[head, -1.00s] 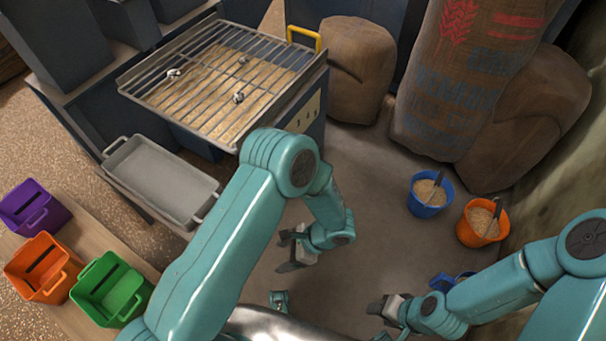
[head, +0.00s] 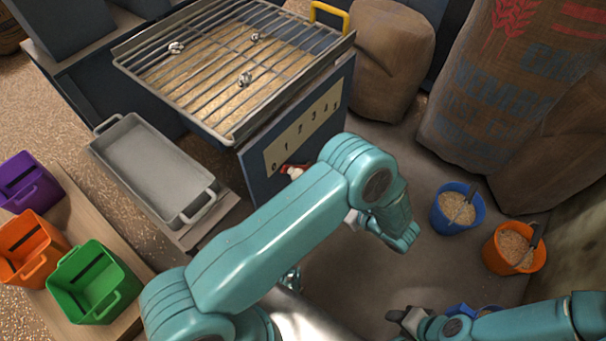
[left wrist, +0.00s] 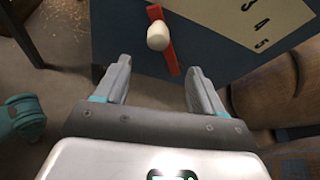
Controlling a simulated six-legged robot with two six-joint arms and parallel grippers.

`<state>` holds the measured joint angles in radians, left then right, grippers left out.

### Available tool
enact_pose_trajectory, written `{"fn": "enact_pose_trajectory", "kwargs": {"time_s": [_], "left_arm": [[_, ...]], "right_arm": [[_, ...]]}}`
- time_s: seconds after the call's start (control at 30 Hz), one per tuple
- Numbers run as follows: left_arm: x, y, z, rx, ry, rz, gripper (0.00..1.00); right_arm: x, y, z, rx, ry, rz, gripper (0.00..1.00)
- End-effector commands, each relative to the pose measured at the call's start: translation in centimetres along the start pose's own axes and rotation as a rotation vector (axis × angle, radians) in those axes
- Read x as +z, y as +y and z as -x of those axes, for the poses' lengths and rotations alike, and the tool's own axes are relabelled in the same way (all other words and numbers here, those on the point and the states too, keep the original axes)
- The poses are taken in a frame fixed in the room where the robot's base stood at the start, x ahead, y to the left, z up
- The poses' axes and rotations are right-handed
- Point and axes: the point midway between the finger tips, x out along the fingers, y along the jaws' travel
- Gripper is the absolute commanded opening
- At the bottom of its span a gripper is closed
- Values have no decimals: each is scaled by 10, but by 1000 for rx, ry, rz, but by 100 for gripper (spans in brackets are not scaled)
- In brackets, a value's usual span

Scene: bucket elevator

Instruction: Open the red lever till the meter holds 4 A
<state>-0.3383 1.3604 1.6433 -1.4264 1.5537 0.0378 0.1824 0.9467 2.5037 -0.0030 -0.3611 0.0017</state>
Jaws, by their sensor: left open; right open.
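The red lever (head: 292,169) with a pale knob is on the front of the dark blue box under the grate, below the left end of a numbered plate (head: 306,128). No pointer shows on the plate. In the left wrist view, the red lever (left wrist: 171,54) lies just beyond my left gripper (left wrist: 157,76), which is open and empty, with the pale knob (left wrist: 158,36) ahead of the gap. My left gripper is mostly hidden behind its arm in the head view. My right gripper (head: 404,318) is open at the bottom, far from the lever.
A grate (head: 215,112) with several small metal pieces tops the box. A grey tray (head: 120,175) stands left. Purple (head: 40,192), orange (head: 35,272) and green (head: 110,303) bins are at lower left. Blue (head: 440,222) and orange (head: 496,262) buckets stand right, near sacks (head: 455,140).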

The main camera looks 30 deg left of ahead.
Motion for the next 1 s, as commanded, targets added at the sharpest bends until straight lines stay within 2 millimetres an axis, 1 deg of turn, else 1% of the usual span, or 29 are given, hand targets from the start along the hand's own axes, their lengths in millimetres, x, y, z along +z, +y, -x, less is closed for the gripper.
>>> {"fn": "enact_pose_trajectory", "kwargs": {"time_s": [0.03, 0.3, 0.4, 0.5, 0.6, 0.7, 1.0], "left_arm": [[-2, 3, -13, 6, -1, -1, 69], [-2, 5, -79, 8, 1, 0, 69], [-2, 4, -102, 7, 1, 1, 69], [-2, 3, -119, 4, 2, -1, 69], [-2, 2, -132, 2, 3, -1, 69], [-1, 1, -139, 2, 2, -1, 69], [0, -1, -142, -1, 3, -2, 69]], "right_arm": [[-1, 2, -4, 0, 1, -2, 46], [-5, 9, -17, 1, 11, -12, 46], [-6, 12, -22, 2, 15, -15, 46], [-7, 13, -25, 2, 18, -18, 46], [-8, 15, -27, 2, 20, -20, 46], [-8, 15, -28, 2, 21, -21, 46], [-9, 15, -27, 2, 21, -21, 46]]}}
